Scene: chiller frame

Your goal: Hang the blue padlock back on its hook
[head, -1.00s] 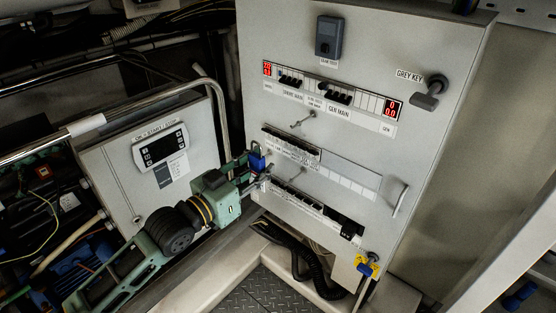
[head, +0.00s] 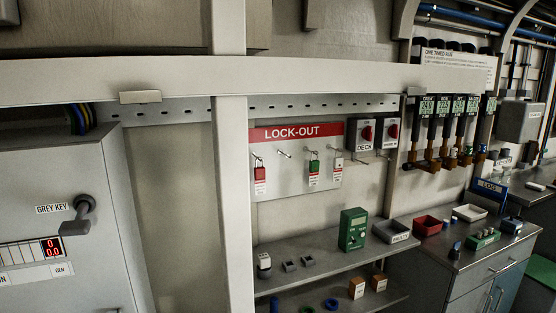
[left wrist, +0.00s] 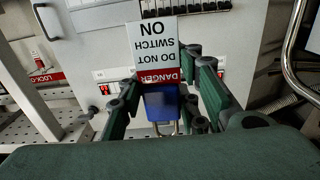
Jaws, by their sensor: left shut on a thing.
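The blue padlock (left wrist: 160,104) is between the fingers of my left gripper (left wrist: 163,92), which is shut on it in the left wrist view. A "DANGER DO NOT SWITCH ON" tag (left wrist: 153,48) is with it, upside down in the picture. In the head view the lock-out board (head: 297,189) carries a bare hook (head: 283,153) between a red padlock (head: 260,173) and a green padlock (head: 314,167). A pale padlock (head: 338,163) hangs at the right. Neither gripper shows in the head view.
A white post (head: 231,200) and crossbeam (head: 330,74) stand in front of the board's left and top. The grey-key cabinet (head: 95,170) is at the left.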

